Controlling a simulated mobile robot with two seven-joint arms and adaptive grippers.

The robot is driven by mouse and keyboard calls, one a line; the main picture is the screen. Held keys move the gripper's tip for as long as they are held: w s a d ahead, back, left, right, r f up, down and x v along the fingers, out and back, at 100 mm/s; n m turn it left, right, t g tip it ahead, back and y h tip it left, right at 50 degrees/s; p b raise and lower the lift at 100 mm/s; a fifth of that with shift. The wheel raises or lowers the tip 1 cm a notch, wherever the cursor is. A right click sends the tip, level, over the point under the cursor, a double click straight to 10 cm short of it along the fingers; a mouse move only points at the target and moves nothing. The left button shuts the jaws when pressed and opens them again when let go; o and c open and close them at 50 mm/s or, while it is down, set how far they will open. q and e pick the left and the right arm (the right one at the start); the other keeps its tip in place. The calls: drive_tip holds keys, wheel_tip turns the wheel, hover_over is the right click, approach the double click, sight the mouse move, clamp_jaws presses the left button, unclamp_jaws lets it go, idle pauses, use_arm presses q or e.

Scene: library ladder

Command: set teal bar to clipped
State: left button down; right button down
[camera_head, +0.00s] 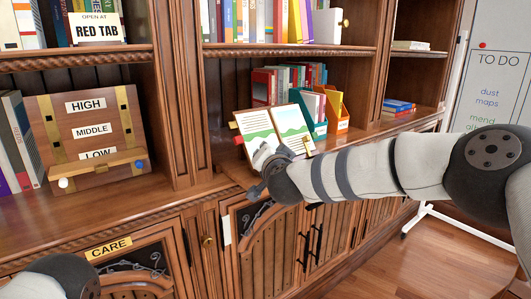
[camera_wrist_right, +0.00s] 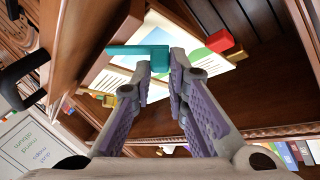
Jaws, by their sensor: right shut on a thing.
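An open book (camera_head: 275,130) with green and white pages leans on a stand on the cabinet ledge in the head view. Its pages also show in the right wrist view (camera_wrist_right: 190,37). In the wrist view the teal bar (camera_wrist_right: 135,50) lies across the edge of the book. My right gripper (camera_wrist_right: 160,75) is shut on the bar's end nearest me. In the head view this gripper (camera_head: 262,160) is at the book's lower left, and the bar cannot be made out there. Whether the bar is clipped cannot be told. My left gripper is not in view.
A red block (camera_wrist_right: 219,40) sits at the book's edge in the wrist view. Teal and orange file holders (camera_head: 336,112) stand behind the book. A wooden board (camera_head: 90,130) marked HIGH, MIDDLE, LOW stands at left. A wooden upright (camera_head: 170,90) separates the bays.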

drive_tip(key=shift+w+d+r+m+g+h, duration=0.1)
drive_tip(key=shift+w+r+m+g+h, duration=0.15)
drive_tip(key=shift+m, duration=0.3)
drive_tip(key=shift+w+r+m+g+h, duration=0.1)
drive_tip(key=shift+r+m+h, duration=0.2)
drive_tip(key=shift+m, duration=0.25)
drive_tip(key=shift+w+d+f+m+g+h, duration=0.1)
drive_tip(key=shift+w+m+g+h, duration=0.1)
drive_tip(key=shift+m+h, duration=0.25)
drive_tip(key=shift+w+d+m+g+h, duration=0.1)
drive_tip(key=shift+m+g+h, duration=0.1)
drive_tip(key=shift+m, duration=0.35)
drive_tip(key=m, duration=0.1)
drive_tip(key=m+g+b, duration=0.1)
drive_tip(key=shift+w+d+m+h, duration=0.3)
drive_tip(key=shift+w+d+h, duration=0.05)
drive_tip(key=shift+h, duration=0.05)
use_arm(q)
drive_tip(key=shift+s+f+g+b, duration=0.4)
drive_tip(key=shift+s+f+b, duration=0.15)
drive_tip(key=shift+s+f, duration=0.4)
use_arm(e)
drive_tip(key=shift+w+d+m+g, duration=0.2)
drive_tip(key=shift+m+g, duration=0.25)
drive_tip(key=shift+m, duration=0.15)
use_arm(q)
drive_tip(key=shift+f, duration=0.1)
use_arm(e)
drive_tip(key=shift+d+r, duration=0.1)
drive_tip(key=shift+r, duration=0.1)
